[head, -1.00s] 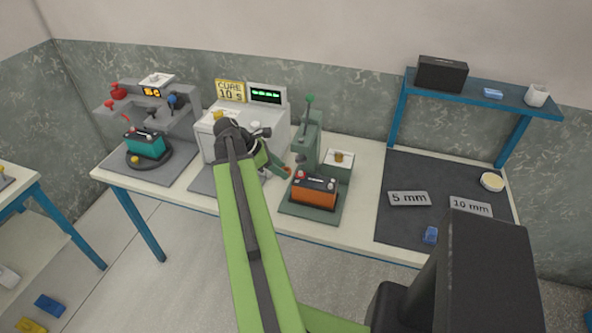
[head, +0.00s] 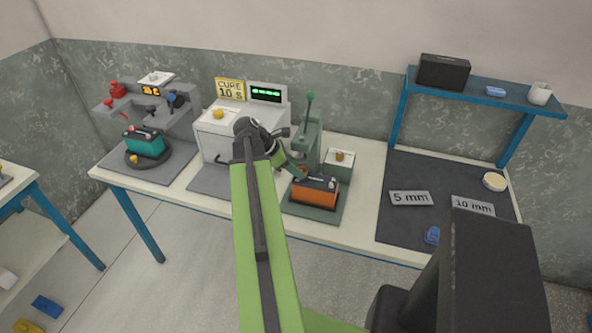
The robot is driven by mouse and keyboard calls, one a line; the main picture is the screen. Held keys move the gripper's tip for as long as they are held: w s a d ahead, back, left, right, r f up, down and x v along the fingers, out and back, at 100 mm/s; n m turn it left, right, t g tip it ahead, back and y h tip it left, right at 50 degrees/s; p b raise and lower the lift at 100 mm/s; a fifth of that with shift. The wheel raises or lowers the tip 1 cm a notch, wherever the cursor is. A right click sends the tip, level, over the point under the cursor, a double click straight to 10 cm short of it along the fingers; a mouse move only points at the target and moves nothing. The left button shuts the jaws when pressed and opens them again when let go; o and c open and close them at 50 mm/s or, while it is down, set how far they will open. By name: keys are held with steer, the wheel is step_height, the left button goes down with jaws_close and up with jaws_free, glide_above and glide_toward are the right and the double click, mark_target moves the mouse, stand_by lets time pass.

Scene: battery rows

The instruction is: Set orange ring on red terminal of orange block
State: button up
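The orange block (head: 315,194), a battery shape with a black top, sits on the base of the green press (head: 309,150) on the table. My gripper (head: 298,171) is at the left end of its top, seen from behind past my green arm. The block's red terminal is hidden behind the gripper tips. I cannot make out an orange ring or whether the fingers are open or shut.
Left of the press stands a white curing oven (head: 233,136). A teal block (head: 144,145) sits on a round stand at the far left. A white box with a gold knob (head: 340,157) is right of the press. The dark mat (head: 410,225) lies at the right.

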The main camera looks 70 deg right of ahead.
steer(key=o, duration=0.4)
steer(key=shift+c, duration=0.2)
steer(key=shift+r, duration=0.1)
steer(key=p+v, duration=0.9)
steer(key=v, duration=0.3)
steer(key=shift+p, duration=0.35)
